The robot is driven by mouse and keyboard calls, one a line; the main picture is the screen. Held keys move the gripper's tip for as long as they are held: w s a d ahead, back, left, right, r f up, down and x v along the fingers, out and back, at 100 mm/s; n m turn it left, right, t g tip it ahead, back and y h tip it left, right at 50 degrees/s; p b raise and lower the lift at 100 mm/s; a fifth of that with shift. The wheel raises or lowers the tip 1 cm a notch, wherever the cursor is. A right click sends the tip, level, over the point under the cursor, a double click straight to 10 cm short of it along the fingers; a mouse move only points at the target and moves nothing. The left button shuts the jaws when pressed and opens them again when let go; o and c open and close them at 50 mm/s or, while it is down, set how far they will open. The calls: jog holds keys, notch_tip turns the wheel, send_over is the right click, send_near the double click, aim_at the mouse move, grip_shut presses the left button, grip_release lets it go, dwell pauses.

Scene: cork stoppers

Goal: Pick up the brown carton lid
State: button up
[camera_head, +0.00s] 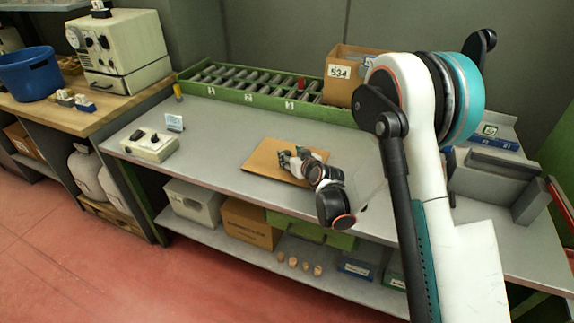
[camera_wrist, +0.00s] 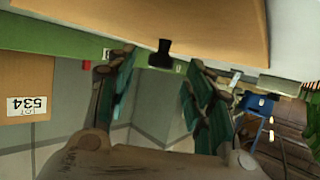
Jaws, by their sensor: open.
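The brown carton lid (camera_head: 262,158) lies flat on the grey bench top, left of the middle. It also fills the top of the wrist view (camera_wrist: 215,25), which looks upside down. My gripper (camera_head: 287,157) is low over the lid, and with my wrist it hides part of it. In the wrist view its fingers (camera_wrist: 160,62) are spread, with a small black knob-like piece (camera_wrist: 161,48) between the tips at the lid. I see no finger clearly touching it. The gripper is open and holds nothing.
A cardboard box marked 534 (camera_head: 341,87) stands at the back beside a green rack of rollers (camera_head: 250,97). A beige control box (camera_head: 150,146) sits at the left. Grey blocks (camera_head: 490,178) stand at the right. The bench is clear around the lid.

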jog(key=shift+x, duration=1)
grip_shut()
jog(key=shift+r, duration=0.15)
